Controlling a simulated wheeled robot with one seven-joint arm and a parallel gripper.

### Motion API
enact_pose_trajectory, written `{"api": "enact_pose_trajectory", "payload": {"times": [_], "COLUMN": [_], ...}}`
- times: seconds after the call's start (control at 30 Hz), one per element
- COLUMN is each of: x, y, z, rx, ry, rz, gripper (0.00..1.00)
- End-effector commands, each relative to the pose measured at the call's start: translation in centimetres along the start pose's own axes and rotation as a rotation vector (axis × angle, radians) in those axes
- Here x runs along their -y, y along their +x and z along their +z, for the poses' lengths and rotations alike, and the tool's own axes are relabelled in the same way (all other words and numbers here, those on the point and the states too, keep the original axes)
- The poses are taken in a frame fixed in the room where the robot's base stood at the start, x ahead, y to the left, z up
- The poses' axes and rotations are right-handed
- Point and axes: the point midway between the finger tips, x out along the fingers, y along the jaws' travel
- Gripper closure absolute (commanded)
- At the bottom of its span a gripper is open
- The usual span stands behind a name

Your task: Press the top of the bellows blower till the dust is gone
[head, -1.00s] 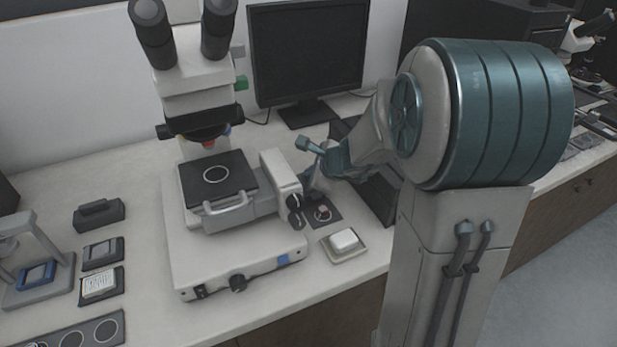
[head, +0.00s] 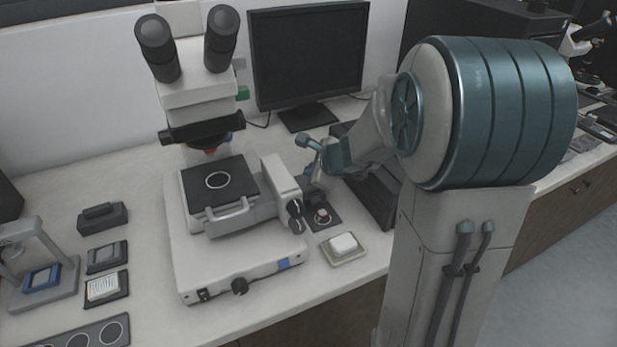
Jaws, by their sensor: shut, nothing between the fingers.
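A small round thing (head: 322,217), dark red and pale, sits on a dark pad (head: 333,225) just right of the microscope. It seems to be the bellows blower, but it is too small to tell for sure. My gripper (head: 314,190) points down just behind and above it, with its fingers together and nothing seen between them. I cannot tell whether the fingertips touch anything. The microscope's black stage (head: 240,180) has a pale ring on it. No dust can be made out at this size.
The microscope (head: 240,265) stands close to the left of my gripper. A white block in a shallow dish (head: 345,258) lies in front. A monitor (head: 308,60) stands behind, and a dark box (head: 372,200) is beneath my arm. Small trays and a stand fill the left.

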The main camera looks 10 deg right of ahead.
Motion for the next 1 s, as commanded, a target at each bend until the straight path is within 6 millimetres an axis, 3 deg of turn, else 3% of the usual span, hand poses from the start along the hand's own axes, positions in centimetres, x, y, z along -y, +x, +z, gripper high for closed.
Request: {"api": "enact_pose_trajectory", "payload": {"times": [0.27, 0.8, 1.0], "x": [0.1, 2.5, 2.5], "y": [-0.1, -3.5, -3.5], "z": [0.1, 2.5, 2.5], "rx": [0.0, 0.0, 0.0], "ry": [0.0, -0.001, 0.0], "rz": [0.0, 0.0, 0.0], "gripper": [1.0, 1.0, 1.0]}}
